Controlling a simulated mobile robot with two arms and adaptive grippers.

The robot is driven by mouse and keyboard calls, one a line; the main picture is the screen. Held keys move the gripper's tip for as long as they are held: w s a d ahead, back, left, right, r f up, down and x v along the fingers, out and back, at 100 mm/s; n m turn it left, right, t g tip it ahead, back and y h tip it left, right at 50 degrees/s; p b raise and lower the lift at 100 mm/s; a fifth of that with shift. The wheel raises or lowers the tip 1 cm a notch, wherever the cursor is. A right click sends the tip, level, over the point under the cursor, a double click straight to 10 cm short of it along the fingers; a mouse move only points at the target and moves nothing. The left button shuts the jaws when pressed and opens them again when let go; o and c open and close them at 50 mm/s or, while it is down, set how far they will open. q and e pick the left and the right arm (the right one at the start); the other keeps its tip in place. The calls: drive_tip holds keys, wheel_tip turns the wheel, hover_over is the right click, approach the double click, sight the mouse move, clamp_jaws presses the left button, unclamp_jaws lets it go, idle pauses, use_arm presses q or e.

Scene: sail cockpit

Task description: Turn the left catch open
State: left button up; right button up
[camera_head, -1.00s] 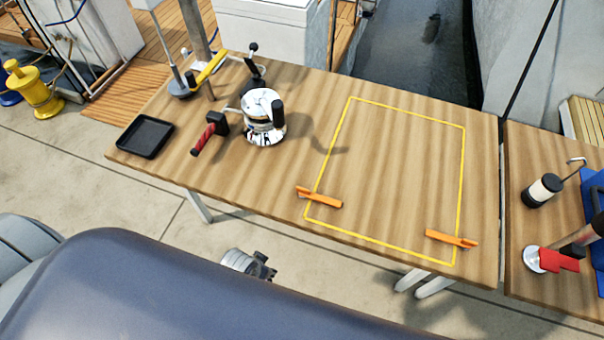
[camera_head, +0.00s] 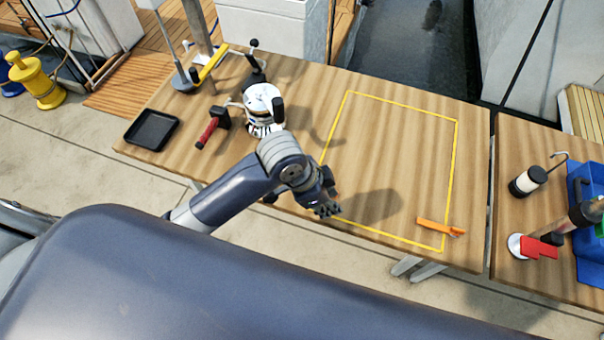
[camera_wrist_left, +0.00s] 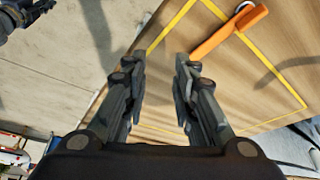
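The left catch is an orange lever at the near left corner of the yellow outline. My left arm hides it in the head view. The right catch (camera_head: 438,227) is an orange lever near the outline's front right corner. My left gripper (camera_head: 328,210) hangs over the front left part of the outline. Its two fingers (camera_wrist_left: 160,85) are apart with nothing between them, clear of the catch. My right gripper does not show in the head view.
The yellow outline (camera_head: 457,160) encloses bare wooden table (camera_head: 400,135). A chrome winch (camera_head: 262,100), a red-handled tool (camera_head: 212,128) and a black tray (camera_head: 152,130) stand to the left. A second table at the right holds a blue bin (camera_head: 585,185) and tools.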

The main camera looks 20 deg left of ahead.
use_arm(q)
drive_tip(key=w+a+r+m+g+y, duration=0.2)
drive_tip(key=w+a+r+m+y, duration=0.2)
drive_tip(key=w+a+r+m, duration=0.25)
drive_tip(key=f, duration=0.4)
drive_tip(key=a+f+p, duration=0.1)
drive_tip(key=f, duration=0.2)
drive_tip(key=f+p, duration=0.1)
drive_tip(key=f, duration=0.3)
drive_tip(key=shift+w+a+f, duration=0.2)
drive_tip(key=shift+a+f, duration=0.15)
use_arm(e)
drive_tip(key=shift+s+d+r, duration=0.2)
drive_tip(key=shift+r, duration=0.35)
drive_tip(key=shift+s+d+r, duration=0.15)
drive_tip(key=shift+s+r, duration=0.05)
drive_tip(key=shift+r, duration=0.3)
use_arm(q)
clamp_jaws()
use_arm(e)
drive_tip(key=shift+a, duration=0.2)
